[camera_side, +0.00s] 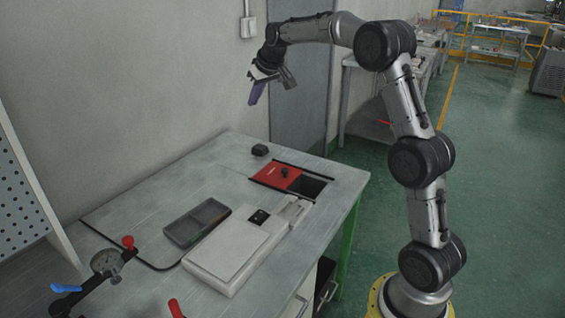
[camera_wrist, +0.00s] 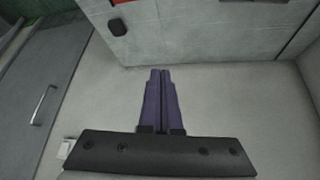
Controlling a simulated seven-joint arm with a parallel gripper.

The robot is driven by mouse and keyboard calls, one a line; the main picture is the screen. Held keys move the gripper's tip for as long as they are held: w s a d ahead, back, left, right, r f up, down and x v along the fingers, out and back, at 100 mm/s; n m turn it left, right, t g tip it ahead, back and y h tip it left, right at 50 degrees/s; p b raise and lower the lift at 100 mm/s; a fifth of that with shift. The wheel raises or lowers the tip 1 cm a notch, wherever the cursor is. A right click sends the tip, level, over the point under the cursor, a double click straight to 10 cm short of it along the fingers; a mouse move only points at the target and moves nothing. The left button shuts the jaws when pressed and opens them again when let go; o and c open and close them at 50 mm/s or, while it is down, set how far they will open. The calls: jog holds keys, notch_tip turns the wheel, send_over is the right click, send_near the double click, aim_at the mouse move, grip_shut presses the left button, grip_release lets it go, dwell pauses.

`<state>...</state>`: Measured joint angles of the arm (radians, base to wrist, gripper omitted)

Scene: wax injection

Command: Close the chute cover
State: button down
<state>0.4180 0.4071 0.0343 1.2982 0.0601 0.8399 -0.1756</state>
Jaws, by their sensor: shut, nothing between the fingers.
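The chute cover (camera_side: 276,175) is a red sliding plate with a black knob (camera_side: 284,171) on top, set between dark rails in the table. To its right the dark square chute opening (camera_side: 308,187) is uncovered. A small red strip of the cover also shows at the top edge of the wrist view (camera_wrist: 120,2). My gripper (camera_side: 254,96) is raised well above the table near the wall, up and to the left of the cover, touching nothing. In the wrist view its purple fingers (camera_wrist: 160,74) are together, with nothing between them.
A black block (camera_side: 260,150) sits on the table behind the cover; it also shows in the wrist view (camera_wrist: 117,27). A grey tray (camera_side: 197,222), a pale scale-like box (camera_side: 235,250) and a dial gauge clamp (camera_side: 105,263) lie toward the front. The left rear table is clear.

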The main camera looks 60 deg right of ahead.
jog(key=w+d+f+m, duration=0.1)
jog(key=w+d+f, duration=0.1)
jog(key=d+f, duration=0.55)
jog(key=m+g, duration=0.1)
jog(key=g, duration=0.1)
send_over(280, 171)
jog(key=s, duration=0.1)
notch_tip(280, 171, down, 11)
jog(key=x, duration=0.9)
jog(key=shift+s+a+f, duration=0.15)
jog(key=shift+a, duration=0.2)
jog(key=shift+s+a+f, duration=0.15)
jog(key=shift+s+a, duration=0.3)
jog(key=shift+s, duration=0.4)
jog(key=shift+s+a+f, duration=0.15)
jog(key=shift+s+a, duration=0.3)
jog(key=shift+s, duration=0.45)
jog(key=shift+s, duration=0.1)
jog(key=s, duration=1.3)
jog(key=shift+f, duration=0.1)
